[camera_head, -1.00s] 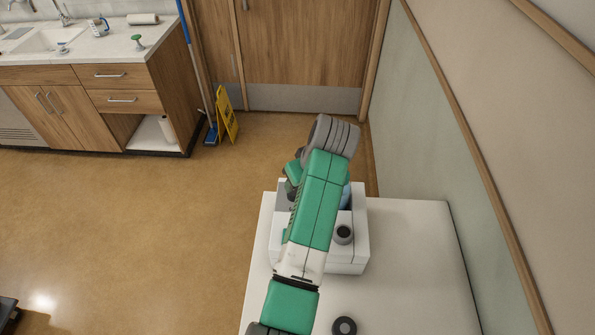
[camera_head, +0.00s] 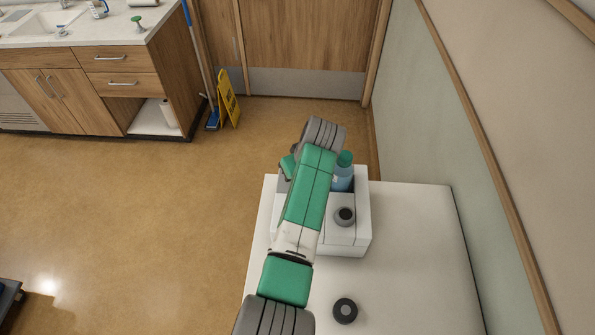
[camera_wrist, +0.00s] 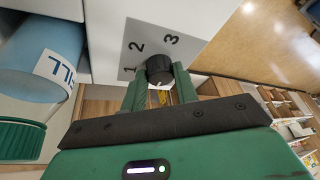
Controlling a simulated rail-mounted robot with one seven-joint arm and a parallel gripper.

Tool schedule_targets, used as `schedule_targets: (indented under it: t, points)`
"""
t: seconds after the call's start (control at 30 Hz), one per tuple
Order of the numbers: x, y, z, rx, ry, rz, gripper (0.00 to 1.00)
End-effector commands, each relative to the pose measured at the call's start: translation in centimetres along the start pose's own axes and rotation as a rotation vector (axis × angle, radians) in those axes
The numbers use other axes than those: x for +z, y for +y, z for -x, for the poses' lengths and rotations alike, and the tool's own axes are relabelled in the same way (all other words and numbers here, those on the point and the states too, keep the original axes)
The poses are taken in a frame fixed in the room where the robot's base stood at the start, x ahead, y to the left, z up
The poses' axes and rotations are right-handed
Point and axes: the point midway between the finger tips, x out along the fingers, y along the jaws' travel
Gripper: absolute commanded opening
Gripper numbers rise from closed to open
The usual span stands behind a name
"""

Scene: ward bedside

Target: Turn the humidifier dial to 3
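The white humidifier (camera_head: 347,244) stands on a white-topped surface, partly hidden behind my arm in the head view. A blue bottle with a green cap (camera_head: 343,178) sits in it. In the wrist view, the black round dial (camera_wrist: 159,69) sits on a grey plate (camera_wrist: 186,49) marked 1, 2 and 3. The 3 is up and right of the dial, the 1 to its left. The dial's pointer direction cannot be read clearly. My gripper (camera_wrist: 160,78) has its two green fingertips on either side of the dial, closed to about its width. The head view hides the fingertips.
The white top (camera_head: 413,240) is clear to the right, beside the wall. A dark round ring-shaped object (camera_head: 345,311) lies near its front. Bare floor is on the left. A yellow sign (camera_head: 229,97) stands by the counter.

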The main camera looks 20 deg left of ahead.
Motion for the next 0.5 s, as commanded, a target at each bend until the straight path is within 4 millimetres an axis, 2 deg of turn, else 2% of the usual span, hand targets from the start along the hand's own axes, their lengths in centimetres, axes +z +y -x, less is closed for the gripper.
schedule_targets:
  t: [0.03,0.07,0.27,0.5]
  points:
    - [-0.01,-0.02,0.0,-0.001,0.0,0.0,0.12]
    - [-0.01,-0.02,0.0,-0.001,0.0,0.0,0.07]
    - [-0.02,-0.05,0.08,0.003,0.0,-0.009,0.07]
    - [-0.11,-0.19,0.31,0.041,0.004,-0.101,0.07]
